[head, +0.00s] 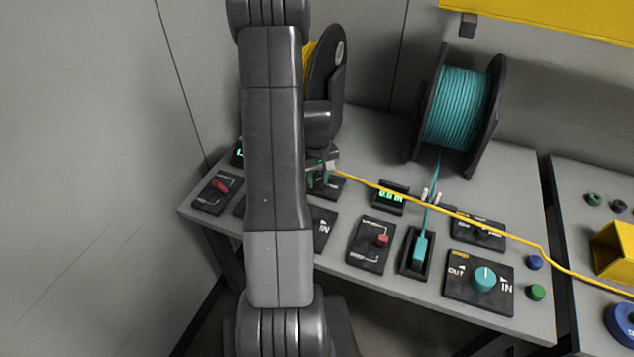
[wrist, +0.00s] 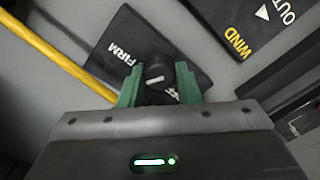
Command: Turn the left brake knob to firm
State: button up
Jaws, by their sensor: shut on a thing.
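In the wrist view, a black brake knob (wrist: 155,70) with a white pointer mark stands on a dark plate (wrist: 135,30) lettered FIRM, with a second label, apparently OFF, partly covered. The green fingers of my gripper (wrist: 158,78) are shut on the knob's two sides. The pointer's exact setting is hard to read between the fingers. In the head view, my gripper (head: 319,181) is low over the left plate (head: 339,184). My arm and gripper hide the knob there.
A yellow cable (head: 450,209) runs across the bench (head: 390,150) close beside my gripper. A teal cable spool (head: 460,108) stands at the back right. A red lever (head: 383,240), a teal knob (head: 485,278) and a small green display (head: 390,197) are to the right.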

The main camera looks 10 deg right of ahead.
aim_at(317, 180)
jog(key=m+b, duration=0.2)
jog(key=m, duration=0.4)
dwell(0.6)
jog(key=o, duration=1)
notch_tip(317, 180, up, 14)
jog(key=shift+f+b, duration=0.1)
jog(key=shift+b, duration=0.25)
notch_tip(317, 180, down, 14)
jog(key=shift+r, duration=0.1)
dwell(0.5)
